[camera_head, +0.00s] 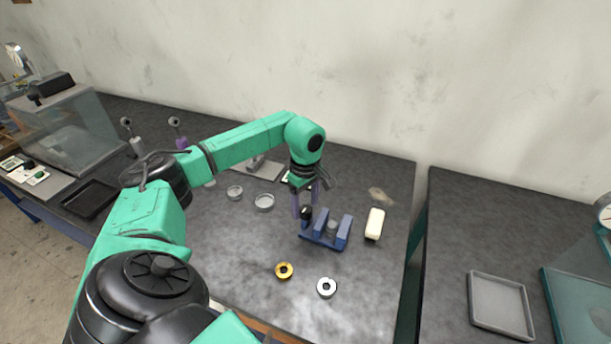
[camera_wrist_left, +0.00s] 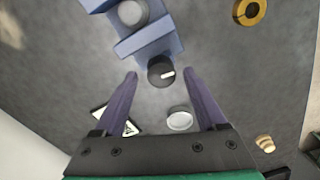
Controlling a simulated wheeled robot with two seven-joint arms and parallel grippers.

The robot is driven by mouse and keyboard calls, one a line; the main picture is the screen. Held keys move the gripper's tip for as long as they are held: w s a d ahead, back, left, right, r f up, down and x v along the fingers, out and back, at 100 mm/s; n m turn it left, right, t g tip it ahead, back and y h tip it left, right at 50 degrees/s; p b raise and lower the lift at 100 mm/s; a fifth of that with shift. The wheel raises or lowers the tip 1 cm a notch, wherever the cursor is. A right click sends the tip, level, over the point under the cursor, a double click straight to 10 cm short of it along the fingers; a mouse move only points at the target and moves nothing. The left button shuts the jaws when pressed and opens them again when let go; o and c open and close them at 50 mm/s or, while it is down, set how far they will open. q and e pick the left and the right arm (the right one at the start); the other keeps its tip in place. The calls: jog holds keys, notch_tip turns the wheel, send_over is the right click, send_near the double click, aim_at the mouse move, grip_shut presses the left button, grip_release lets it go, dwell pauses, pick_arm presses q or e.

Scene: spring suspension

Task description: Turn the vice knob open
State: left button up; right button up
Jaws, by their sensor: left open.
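The blue vice (camera_head: 326,232) stands on the dark worktop, and its body (camera_wrist_left: 150,42) also shows at the top of the left wrist view. Its black knob (camera_head: 306,212) is at the vice's left end. In the left wrist view the knob (camera_wrist_left: 161,71) has a white mark and lies between and just beyond the tips of my purple fingers. My left gripper (camera_head: 308,206) is open and points down at the knob; in the wrist view its fingers (camera_wrist_left: 161,78) stand apart with nothing held. A grey round piece (camera_wrist_left: 132,13) sits between the vice's jaws. My right gripper is not in view.
A cream block (camera_head: 375,223) stands right of the vice. A gold ring (camera_head: 284,270) and a silver ring (camera_head: 326,287) lie in front. Shallow round dishes (camera_head: 264,202) lie left. A gap separates the right table with its grey tray (camera_head: 500,304).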

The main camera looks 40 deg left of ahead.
pick_arm(q)
jog(key=shift+s+d+f, duration=0.1)
jog(key=shift+f, duration=0.1)
grip_shut()
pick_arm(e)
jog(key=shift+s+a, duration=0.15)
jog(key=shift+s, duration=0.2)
